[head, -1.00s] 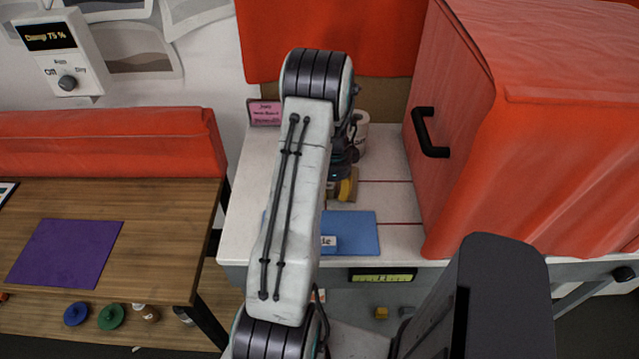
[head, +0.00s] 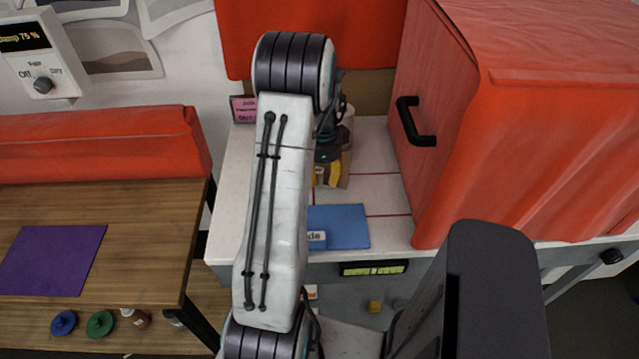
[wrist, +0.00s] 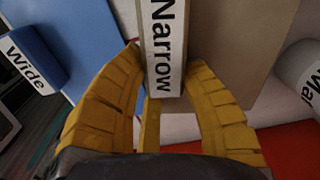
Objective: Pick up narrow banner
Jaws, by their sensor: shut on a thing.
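The narrow banner shows in the wrist view as a flat tan panel (wrist: 232,50) with a pale tab (wrist: 160,40) that reads "Narrow". My gripper (wrist: 166,78) has its yellow fingers on both sides of this tab and is shut on it. In the head view my gripper (head: 324,174) is low over the white worktop, partly hidden behind my own arm. A bit of the tan banner (head: 345,170) shows beside the fingers. I cannot tell whether it still touches the worktop.
A blue sheet (head: 345,226) with a "Wide" tab (wrist: 32,55) lies at the worktop's front. An orange-covered box (head: 520,150) with a black handle stands to the right. A pink sign (head: 243,109) is behind. A wooden table (head: 140,230) with a purple sheet (head: 55,258) is left.

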